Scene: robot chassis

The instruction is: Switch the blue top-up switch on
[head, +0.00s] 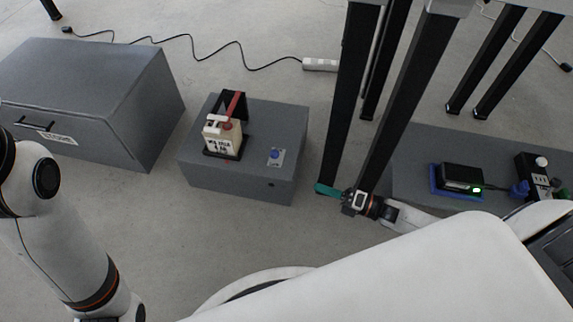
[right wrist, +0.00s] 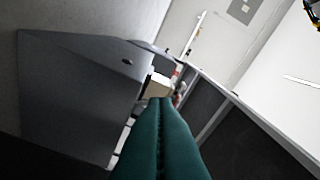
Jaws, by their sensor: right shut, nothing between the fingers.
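The blue switch (head: 275,154) sits on a small light plate on top of a low grey box (head: 200,172), near its right side. I cannot tell from this view whether it is on or off. My right gripper (head: 322,189) is to the right of the grey box, low beside the black legs, apart from the switch. Its green fingers (right wrist: 158,140) are shut with nothing between them. In the right wrist view the grey box (right wrist: 70,100) shows tilted at the left; the switch cannot be made out there. My left gripper is not in view.
A cream device with a red handle (head: 223,135) stands on the same box. Black legs (head: 345,100) rise right of it. A large grey box (head: 90,95) is at the left. At the right, a grey surface (head: 420,150) holds a black device (head: 460,178) with a green light.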

